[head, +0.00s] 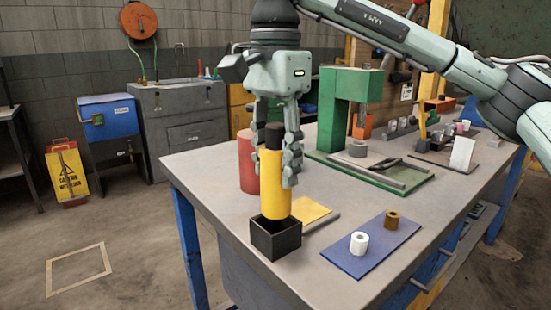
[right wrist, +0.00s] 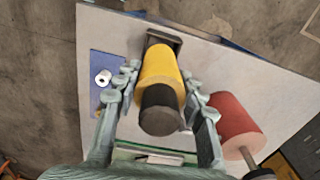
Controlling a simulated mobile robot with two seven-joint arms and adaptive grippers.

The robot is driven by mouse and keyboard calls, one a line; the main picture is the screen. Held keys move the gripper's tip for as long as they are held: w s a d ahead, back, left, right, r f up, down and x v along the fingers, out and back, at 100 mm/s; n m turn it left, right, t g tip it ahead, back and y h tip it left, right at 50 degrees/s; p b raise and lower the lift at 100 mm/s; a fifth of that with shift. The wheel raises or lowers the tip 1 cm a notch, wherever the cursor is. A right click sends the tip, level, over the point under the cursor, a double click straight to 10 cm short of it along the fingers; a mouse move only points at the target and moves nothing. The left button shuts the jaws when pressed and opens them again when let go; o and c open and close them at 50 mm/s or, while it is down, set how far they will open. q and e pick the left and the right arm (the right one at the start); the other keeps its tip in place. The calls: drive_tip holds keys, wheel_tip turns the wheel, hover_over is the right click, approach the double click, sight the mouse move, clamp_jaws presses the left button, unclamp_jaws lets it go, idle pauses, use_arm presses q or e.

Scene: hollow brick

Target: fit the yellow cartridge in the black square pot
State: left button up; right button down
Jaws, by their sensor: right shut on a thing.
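The yellow cartridge (head: 275,185) has a black top (head: 273,140) and stands upright in my right gripper (head: 274,170). The gripper points down and is shut on the cartridge's upper part. The black square pot (head: 276,240) stands on the table directly below, open side up. The cartridge's lower end shows over the pot's opening; I cannot tell whether it is just above the rim or slightly inside. In the right wrist view the cartridge (right wrist: 160,68) lies between the fingers (right wrist: 163,95), with the pot (right wrist: 163,39) beyond its far end. My left gripper is not in view.
A red cylinder (head: 247,165) stands close behind the cartridge. A yellow plate (head: 308,210) lies beside the pot. A blue mat (head: 373,250) holds a white ring (head: 358,243) and a brown ring (head: 392,219). A green press (head: 340,100) stands behind. The table's front left is clear.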

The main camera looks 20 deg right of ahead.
sight(275, 124)
drive_tip(key=shift+f, duration=0.15)
drive_tip(key=shift+f, duration=0.2)
idle(0.3)
drive_tip(key=shift+f+b, duration=2.15)
drive_tip(key=shift+f, duration=0.65)
idle(0.8)
drive_tip(key=c, duration=0.8)
unclamp_jaws()
drive_tip(key=shift+c, duration=0.2)
wheel_tip(275, 124, up, 12)
drive_tip(key=shift+r, duration=0.1)
